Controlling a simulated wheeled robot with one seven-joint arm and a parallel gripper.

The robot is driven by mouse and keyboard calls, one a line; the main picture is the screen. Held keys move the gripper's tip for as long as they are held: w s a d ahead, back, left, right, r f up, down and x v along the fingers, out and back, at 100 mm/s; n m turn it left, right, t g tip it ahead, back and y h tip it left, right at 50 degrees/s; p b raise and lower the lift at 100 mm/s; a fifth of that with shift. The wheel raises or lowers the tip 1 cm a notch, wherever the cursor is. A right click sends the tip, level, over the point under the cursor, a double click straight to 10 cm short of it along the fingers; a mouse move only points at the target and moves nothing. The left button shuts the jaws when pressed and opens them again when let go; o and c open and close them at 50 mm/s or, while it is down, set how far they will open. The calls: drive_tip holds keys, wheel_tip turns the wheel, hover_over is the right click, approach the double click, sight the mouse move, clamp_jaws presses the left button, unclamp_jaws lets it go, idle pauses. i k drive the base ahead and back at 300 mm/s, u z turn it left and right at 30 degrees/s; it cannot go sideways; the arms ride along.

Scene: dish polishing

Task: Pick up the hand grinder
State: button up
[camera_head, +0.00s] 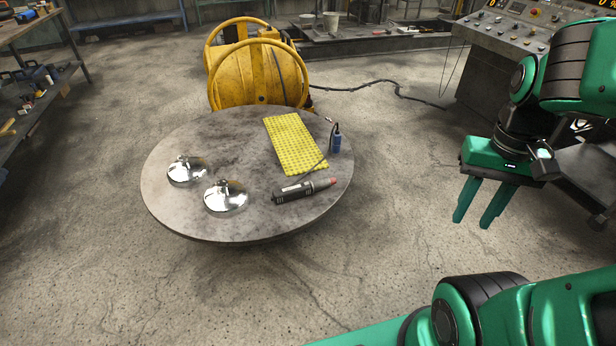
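The hand grinder (303,190) is a dark cylindrical tool with a light label band and a reddish tip at its right end. It lies on its side near the front right edge of the round grey table (190,221). A thin cord appears to run from near it toward a small blue item (336,142). My gripper (472,220) is green, with two fingers hanging downward. It is to the right of the table, clear of the grinder. The fingers are apart with nothing visible between them.
Two shiny metal dish-like pieces (225,196) (187,169) sit on the table's left half. A yellow patterned mat (294,144) lies behind the grinder. A yellow reel (258,77) stands behind the table. A control console (520,32) is at the back right. Floor between gripper and table is clear.

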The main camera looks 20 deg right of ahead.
sight(287, 194)
drive_tip(key=z, duration=0.2)
drive_tip(key=i, duration=1.35)
drive_tip(key=z, duration=0.2)
